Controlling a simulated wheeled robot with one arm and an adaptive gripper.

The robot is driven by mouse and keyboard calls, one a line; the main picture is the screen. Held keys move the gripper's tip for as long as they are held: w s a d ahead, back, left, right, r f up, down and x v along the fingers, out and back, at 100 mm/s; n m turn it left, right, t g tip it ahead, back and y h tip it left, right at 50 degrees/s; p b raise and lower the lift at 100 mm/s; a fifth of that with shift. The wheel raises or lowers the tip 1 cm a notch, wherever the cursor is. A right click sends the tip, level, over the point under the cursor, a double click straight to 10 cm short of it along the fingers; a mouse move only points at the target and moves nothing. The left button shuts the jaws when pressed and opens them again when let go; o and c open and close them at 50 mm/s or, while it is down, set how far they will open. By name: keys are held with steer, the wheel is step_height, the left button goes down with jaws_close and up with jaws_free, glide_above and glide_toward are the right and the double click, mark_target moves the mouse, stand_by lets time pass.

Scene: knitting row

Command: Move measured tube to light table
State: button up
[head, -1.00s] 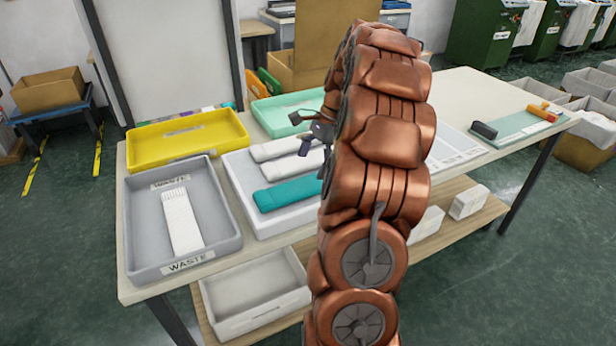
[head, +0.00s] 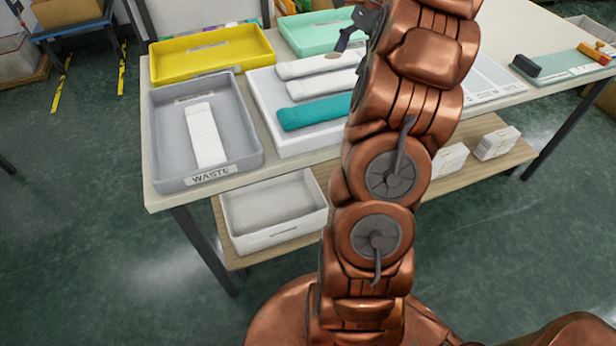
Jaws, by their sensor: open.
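In the head view, a white tray (head: 268,117) on the table holds two white knitted tubes, the back one (head: 305,65) and the middle one (head: 325,84), and a teal tube (head: 305,113) in front. I cannot tell which is the measured tube. A white ribbed tube (head: 205,135) lies in the grey tray (head: 162,140) labelled WASTE. My gripper (head: 345,38) is open above the back of the white tray, partly hidden by my arm. Contact with a tube does not show. I cannot clearly identify the light table; a pale panel (head: 495,78) lies right of my arm.
A yellow tray (head: 160,70) and a mint tray (head: 300,42) stand at the back. At right, a green board (head: 570,68) bears a dark block (head: 525,65). A white bin (head: 275,235) and white stacks (head: 497,143) sit on the lower shelf. My arm hides the table's middle.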

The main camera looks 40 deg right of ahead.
steer(key=s+a+n+g+h, duration=0.15)
steer(key=a+n, duration=0.35)
steer(key=a, duration=0.7)
steer(key=s+a+n+g, duration=0.15)
steer(key=a+n, duration=0.45)
steer(key=a, duration=0.7)
steer(key=s+a+f+n+h, duration=0.1)
steer(key=s+a+f+n, duration=0.1)
steer(key=s, duration=0.4)
steer(key=s+a+f+n, duration=0.3)
steer(key=s+a+n, duration=0.1)
steer(key=s, duration=0.3)
steer(key=s+a+f+n+h, duration=0.1)
steer(key=s+a+f+n, duration=0.2)
steer(key=s, duration=0.4)
steer(key=shift+a+f+n+h, duration=0.25)
steer(key=shift+a+n+h, duration=0.15)
steer(key=shift+n, duration=0.4)
step_height(320, 180, up, 4)
steer(key=p, duration=0.4)
steer(key=shift+r, duration=0.15)
